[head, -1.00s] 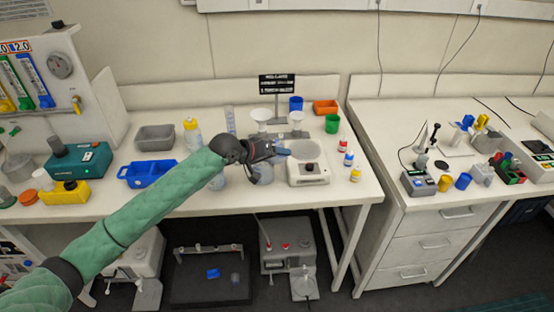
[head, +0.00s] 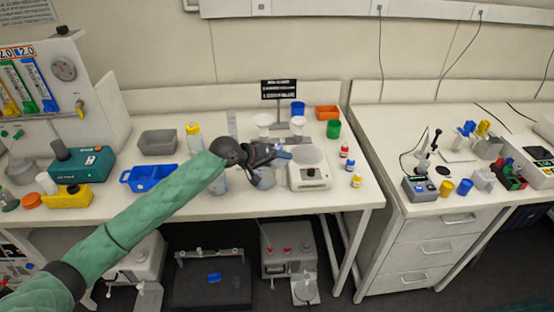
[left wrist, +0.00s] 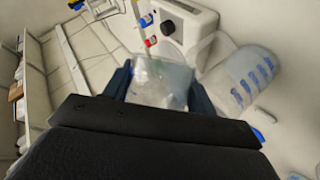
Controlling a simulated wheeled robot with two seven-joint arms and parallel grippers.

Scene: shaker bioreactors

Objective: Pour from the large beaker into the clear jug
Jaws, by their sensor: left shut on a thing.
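My left gripper (head: 280,155) is above the middle of the left bench, beside the white balance. In the left wrist view its fingers (left wrist: 160,85) are shut on a clear, see-through vessel (left wrist: 160,80), apparently the large beaker. A clear vessel with blue marks (left wrist: 250,75), apparently the clear jug, is to the right of the held vessel in the wrist view. In the head view, clear glass (head: 266,179) shows just below the gripper, but I cannot tell which vessel it is. Any liquid is too unclear to make out. My right gripper is not in view.
The white balance (head: 309,178) is right of the gripper, with small red, blue and yellow bottles (head: 350,165) beyond it. A stand with white funnels (head: 281,131) is behind. A blue tray (head: 148,179) and grey tub (head: 158,143) are to the left.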

